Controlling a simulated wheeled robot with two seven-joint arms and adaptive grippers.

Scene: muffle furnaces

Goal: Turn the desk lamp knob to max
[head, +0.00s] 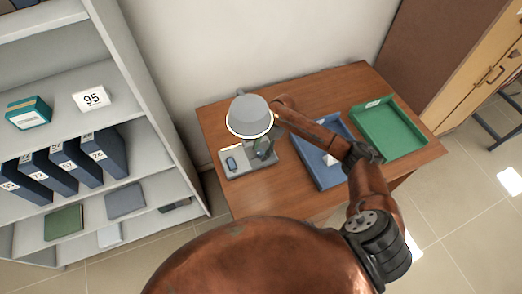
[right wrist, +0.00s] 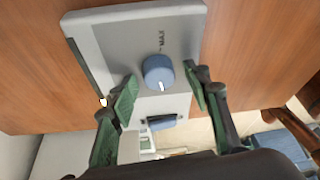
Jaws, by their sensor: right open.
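The desk lamp (head: 249,116) has a round grey shade and a flat grey base (head: 232,174) on the wooden desk. In the right wrist view the base carries a round blue knob (right wrist: 158,70). The knob's white mark is on its lower side, away from the printed MAX label (right wrist: 162,41) above it. My right gripper (right wrist: 161,72) is open, its green fingers on either side of the knob, with visible gaps. In the head view my right gripper (head: 264,149) is beside the shade, over the base; I cannot make out the knob there. My left gripper is not in view.
A blue tray (head: 307,165) and a green tray (head: 414,144) stand on the desk (head: 315,92) to the right of the lamp. A grey shelf (head: 150,105) with binders stands to the left. A dark part (right wrist: 161,122) sits below the knob.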

